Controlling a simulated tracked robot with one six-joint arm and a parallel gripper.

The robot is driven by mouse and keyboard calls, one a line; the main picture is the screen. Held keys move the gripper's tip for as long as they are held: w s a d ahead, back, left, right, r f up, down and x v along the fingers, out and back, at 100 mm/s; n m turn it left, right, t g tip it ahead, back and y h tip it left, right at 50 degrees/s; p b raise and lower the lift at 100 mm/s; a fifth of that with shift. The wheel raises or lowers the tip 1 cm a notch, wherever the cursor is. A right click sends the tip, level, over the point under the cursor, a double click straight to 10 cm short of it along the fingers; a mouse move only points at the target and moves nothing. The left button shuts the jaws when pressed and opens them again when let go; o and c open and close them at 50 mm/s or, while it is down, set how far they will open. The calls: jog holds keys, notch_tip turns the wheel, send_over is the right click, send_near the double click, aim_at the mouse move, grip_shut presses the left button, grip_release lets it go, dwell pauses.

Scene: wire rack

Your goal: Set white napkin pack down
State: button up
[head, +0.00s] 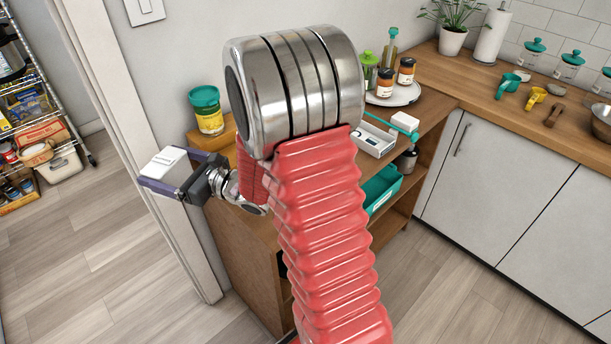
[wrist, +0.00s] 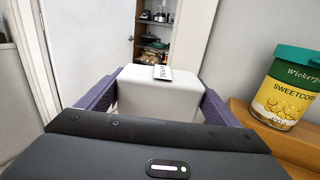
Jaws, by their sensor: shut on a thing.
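The white napkin pack (head: 166,158) is a pale block held in the air at the left of the wooden shelf unit, in front of the wall and door frame. In the wrist view the white pack (wrist: 150,100) fills the space between my two purple fingers and has a small printed label on top. My gripper (head: 168,178) is shut on it; in the wrist view my gripper (wrist: 158,92) has one finger against each side. The pack's underside is hidden, and nothing is seen supporting it from below.
A sweetcorn can (head: 208,112) with a teal lid stands on the wooden shelf unit (head: 232,208), close right of my gripper; the can (wrist: 288,88) is near in the wrist view. A stocked wire rack (head: 77,122) stands beyond the doorway at left. Open floor lies between.

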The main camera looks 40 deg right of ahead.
jog(key=s+d+r+m+h, duration=0.1)
jog(key=s+d, duration=0.4)
jog(key=d, duration=0.5)
jog(key=s+d+r+m+t+h, duration=0.1)
jog(key=s+d+h, duration=0.3)
jog(key=d, duration=0.6)
jog(key=s+d+m+t+h, duration=0.1)
jog(key=s+d+m+h, duration=0.1)
jog(key=s+d, duration=0.4)
jog(key=d+m, duration=0.1)
jog(key=d, duration=0.3)
jog(key=shift+d+r+h, duration=0.3)
jog(key=shift+r+h, duration=0.1)
jog(key=shift+f, duration=2.95)
jog(key=shift+f, duration=2.05)
